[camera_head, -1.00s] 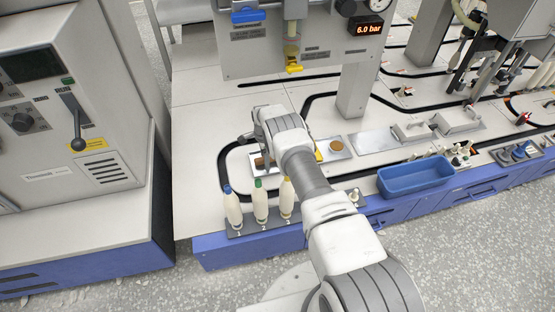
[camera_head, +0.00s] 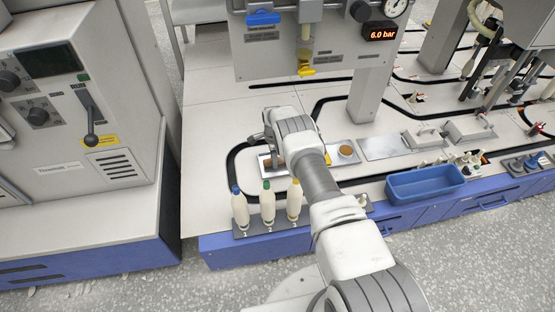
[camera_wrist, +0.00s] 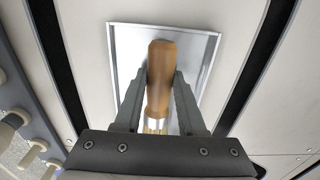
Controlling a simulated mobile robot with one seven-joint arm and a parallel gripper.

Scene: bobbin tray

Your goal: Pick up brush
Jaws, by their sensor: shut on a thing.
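The brush shows in the wrist view as a brown wooden handle (camera_wrist: 160,75) with a pale metal collar; its lower end is partly hidden by my gripper's body. My gripper (camera_wrist: 160,85) is shut on the brush handle, one finger on each side. A shallow silver tray (camera_wrist: 203,48) lies under the brush; I cannot tell whether the brush still touches it. In the head view the brush (camera_head: 279,162) shows only in part beside my gripper (camera_head: 272,150), over the tray (camera_head: 265,164); my arm hides much of it.
Several bottles (camera_head: 268,205) with coloured caps stand in a rack at the table's front edge. A blue bin (camera_head: 425,183) is to the right. A small tray with a round brown item (camera_head: 346,151) lies right of my arm. A gauge panel (camera_head: 320,45) overhangs behind.

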